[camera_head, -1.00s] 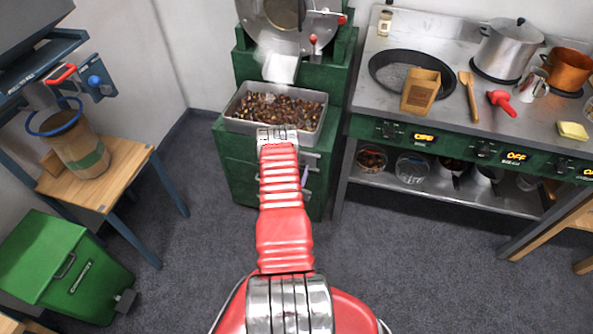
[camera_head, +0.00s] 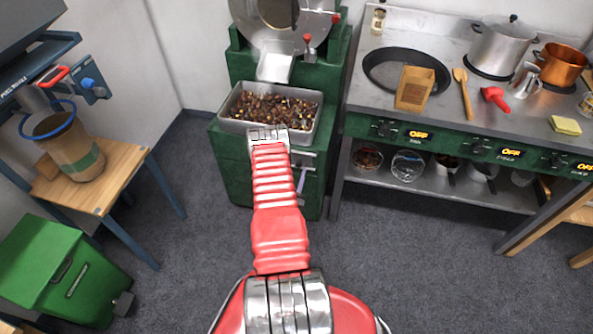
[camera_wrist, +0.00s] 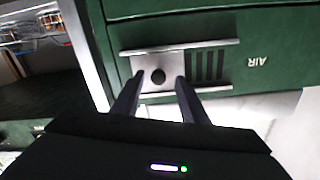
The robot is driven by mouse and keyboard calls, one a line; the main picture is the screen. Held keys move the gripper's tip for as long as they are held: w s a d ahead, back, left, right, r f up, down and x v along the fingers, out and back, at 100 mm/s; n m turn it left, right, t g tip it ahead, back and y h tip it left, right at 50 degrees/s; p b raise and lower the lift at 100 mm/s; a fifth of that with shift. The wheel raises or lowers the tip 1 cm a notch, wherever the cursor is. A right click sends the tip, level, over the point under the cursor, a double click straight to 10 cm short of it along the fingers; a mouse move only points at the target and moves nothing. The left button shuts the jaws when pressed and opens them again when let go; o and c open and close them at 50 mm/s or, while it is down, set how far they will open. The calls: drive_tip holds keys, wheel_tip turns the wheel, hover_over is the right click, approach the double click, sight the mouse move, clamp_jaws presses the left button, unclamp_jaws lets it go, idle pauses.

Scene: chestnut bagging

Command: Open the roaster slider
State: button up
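The roaster (camera_head: 229,165) is a green cabinet with a tray of chestnuts on top. Its air slider (camera_wrist: 147,65), a metal plate with a round black knob (camera_wrist: 158,76), sits between two metal rails in the wrist view, beside dark vent slots (camera_wrist: 207,65) and an upside-down AIR label. My gripper (camera_wrist: 158,82) is open, with its two dark fingers on either side of the knob. A gap shows between each finger and the knob. In the head view my red arm reaches to the roaster's front and hides my gripper and much of the slider area.
The chestnut tray (camera_head: 226,123) is just above my wrist. A metal chute (camera_head: 275,67) and a red-knobbed lever (camera_head: 307,40) are above it. The green stove counter (camera_head: 370,126) stands close on the right.

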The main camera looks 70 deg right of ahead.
drive_tip(key=s+a, duration=0.1)
drive_tip(key=a, duration=1)
drive_tip(key=shift+s, duration=0.4)
drive_tip(key=shift+a, duration=0.1)
